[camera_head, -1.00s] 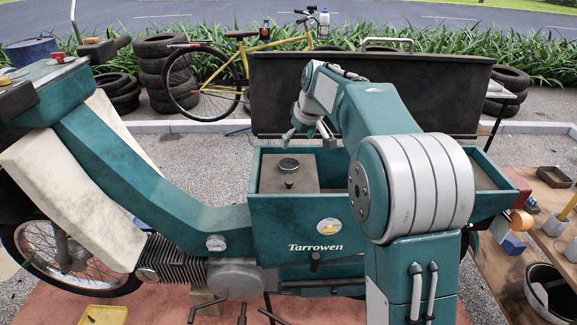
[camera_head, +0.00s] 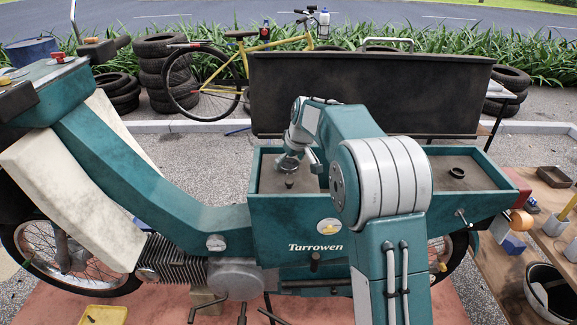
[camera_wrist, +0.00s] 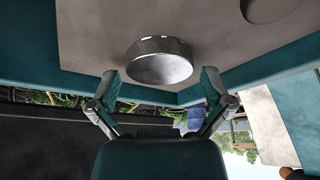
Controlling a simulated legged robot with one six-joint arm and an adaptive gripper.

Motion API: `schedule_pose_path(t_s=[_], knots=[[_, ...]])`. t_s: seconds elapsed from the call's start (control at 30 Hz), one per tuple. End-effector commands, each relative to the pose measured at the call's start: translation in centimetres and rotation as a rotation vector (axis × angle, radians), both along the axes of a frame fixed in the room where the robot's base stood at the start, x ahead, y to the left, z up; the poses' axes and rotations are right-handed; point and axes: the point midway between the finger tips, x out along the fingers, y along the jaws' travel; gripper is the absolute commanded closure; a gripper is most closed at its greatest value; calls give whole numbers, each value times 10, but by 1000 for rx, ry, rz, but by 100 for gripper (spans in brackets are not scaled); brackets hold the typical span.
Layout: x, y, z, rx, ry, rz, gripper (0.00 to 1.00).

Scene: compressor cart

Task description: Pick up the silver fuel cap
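The silver fuel cap (camera_wrist: 160,66) is a short, shiny round cylinder on a flat grey-brown surface, seen in the wrist view. My gripper (camera_wrist: 160,88) is open, with one finger on each side of the picture below the cap. The fingers do not touch the cap, and nothing is between them. In the head view, my gripper (camera_head: 289,162) is over the left part of the teal box (camera_head: 275,215) marked Tarrowen, and it largely hides the cap there.
A small dark knob (camera_head: 289,182) stands just in front of the cap's place. The teal walls rise around the surface. A large dark panel (camera_head: 370,92) stands behind the box.

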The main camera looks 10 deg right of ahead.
Motion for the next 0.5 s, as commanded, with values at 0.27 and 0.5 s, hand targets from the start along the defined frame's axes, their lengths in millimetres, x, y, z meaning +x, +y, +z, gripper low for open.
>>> schedule_pose_path(t_s=[0.27, 0.5], knots=[[0, 0, 0, 0, 1, -1, 65], [0, 0, 0, 0, 2, -1, 65]])
